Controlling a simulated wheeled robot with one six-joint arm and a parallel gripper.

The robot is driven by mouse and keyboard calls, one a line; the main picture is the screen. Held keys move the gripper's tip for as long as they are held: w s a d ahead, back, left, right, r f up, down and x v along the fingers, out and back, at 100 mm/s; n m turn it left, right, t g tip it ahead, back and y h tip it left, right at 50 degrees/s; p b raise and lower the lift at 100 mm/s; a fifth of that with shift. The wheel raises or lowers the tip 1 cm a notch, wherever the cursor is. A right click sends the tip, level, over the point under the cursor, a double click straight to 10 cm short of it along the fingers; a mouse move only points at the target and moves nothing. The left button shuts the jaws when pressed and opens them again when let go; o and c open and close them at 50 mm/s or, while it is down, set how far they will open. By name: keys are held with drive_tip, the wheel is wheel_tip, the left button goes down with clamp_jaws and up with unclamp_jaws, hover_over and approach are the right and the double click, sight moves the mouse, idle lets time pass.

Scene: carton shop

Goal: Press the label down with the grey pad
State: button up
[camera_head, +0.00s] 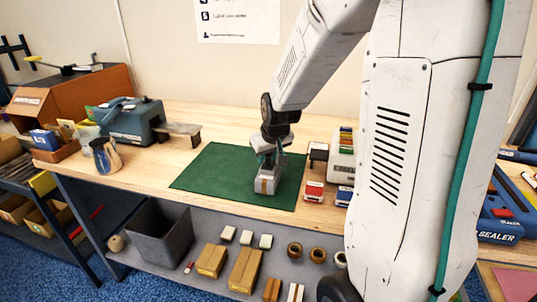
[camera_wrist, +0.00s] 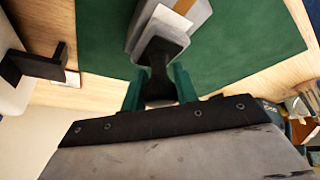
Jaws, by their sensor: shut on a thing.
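My gripper (camera_head: 266,158) points down over the green mat, and its green fingers (camera_wrist: 158,88) are shut on a dark handle (camera_wrist: 160,56) in the wrist view. The handle's lower end meets a grey piece, which I take for the grey pad (camera_wrist: 136,36). Right under it, a small grey box (camera_head: 266,184) with a tan strip stands on the green mat (camera_head: 212,172). In the wrist view the tan strip (camera_wrist: 183,6) and a pale patch beside it show at the top edge. I cannot tell the label's outline, nor whether pad and box touch.
A blue sealer (camera_head: 500,225) is at the far right. The mat's left half is clear.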

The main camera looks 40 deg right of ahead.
drive_tip(key=shift+s+a, duration=0.15)
drive_tip(key=shift+s+a, duration=0.35)
drive_tip(key=shift+a, duration=0.1)
drive_tip(key=shift+r, duration=0.1)
idle(0.3)
drive_tip(key=shift+r, duration=3.5)
